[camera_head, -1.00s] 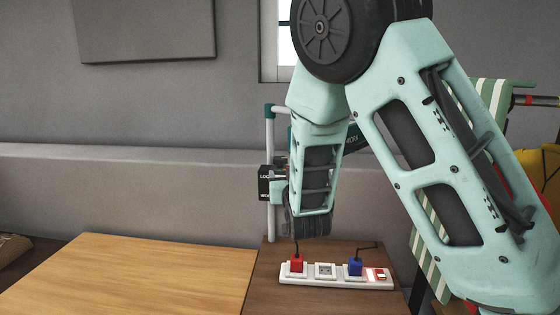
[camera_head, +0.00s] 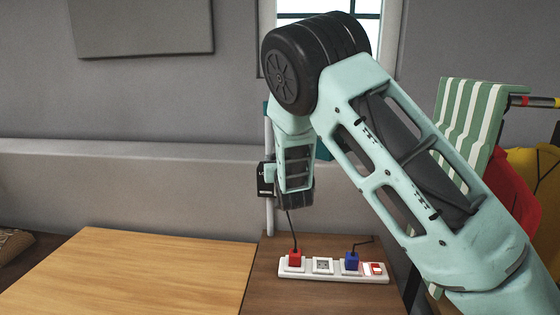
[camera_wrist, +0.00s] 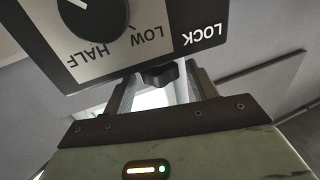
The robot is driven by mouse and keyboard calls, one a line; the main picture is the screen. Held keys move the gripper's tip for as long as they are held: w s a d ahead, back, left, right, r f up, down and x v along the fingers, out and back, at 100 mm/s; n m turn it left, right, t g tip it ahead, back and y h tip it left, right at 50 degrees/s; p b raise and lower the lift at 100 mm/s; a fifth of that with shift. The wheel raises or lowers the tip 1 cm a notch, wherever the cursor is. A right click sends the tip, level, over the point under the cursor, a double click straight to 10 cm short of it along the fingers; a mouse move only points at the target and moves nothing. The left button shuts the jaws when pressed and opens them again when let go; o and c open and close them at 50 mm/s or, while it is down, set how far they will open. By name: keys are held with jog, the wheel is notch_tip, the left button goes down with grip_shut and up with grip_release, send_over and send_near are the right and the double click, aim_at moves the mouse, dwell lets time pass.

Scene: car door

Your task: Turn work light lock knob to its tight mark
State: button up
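The work light's black and grey control box (camera_head: 265,178) is on an upright pole in the head view, partly hidden behind my arm. In the wrist view its panel (camera_wrist: 215,62) is upside down, with the words LOCK, LOW and HALF. A round dark dial (camera_wrist: 95,14) with a white pointer line is on that panel. A small black lobed knob (camera_wrist: 159,75) sticks out at the panel edge below LOCK. My gripper (camera_wrist: 158,88) has its fingers apart on either side of this knob, with narrow gaps seeming to show. No tight mark is readable. In the head view my fingers are hidden.
A white power strip (camera_head: 335,274) with a red plug (camera_head: 295,258) and a blue plug (camera_head: 352,261) lies on the brown table below my wrist. The light wooden tabletop (camera_head: 130,275) at left is clear.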

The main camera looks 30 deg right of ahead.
jog(key=c, duration=0.7)
jog(key=shift+a+h, duration=0.1)
jog(key=shift+h, duration=0.2)
jog(key=m+g+h, duration=0.2)
jog(key=m+h, duration=0.1)
jog(key=shift+w+a+h, duration=0.2)
jog(key=shift+a+h, duration=0.1)
jog(key=shift+a, duration=0.05)
jog(key=m+g+h, duration=0.3)
jog(key=m+g+h+p, duration=0.1)
jog(key=g+h, duration=0.1)
jog(key=shift+w+a+m, duration=0.25)
jog(key=shift+w+m, duration=0.05)
jog(key=shift+w, duration=0.1)
jog(key=m+g+h, duration=0.1)
jog(key=g, duration=0.1)
jog(key=m+g+h+b, duration=0.1)
jog(key=m+g, duration=0.1)
jog(key=g, duration=0.1)
jog(key=w+m+g, duration=0.1)
jog(key=m+g, duration=0.1)
jog(key=shift+a+f+h, duration=0.15)
jog(key=shift+f+h, duration=0.05)
jog(key=shift+h, duration=0.2)
jog(key=shift+w+r+m+g+b, duration=0.1)
jog(key=shift+m+g+b, duration=0.75)
jog(key=shift+g, duration=0.95)
jog(key=shift+r+m+g, duration=0.15)
jog(key=shift+m+g, duration=0.3)
jog(key=shift+g, duration=0.05)
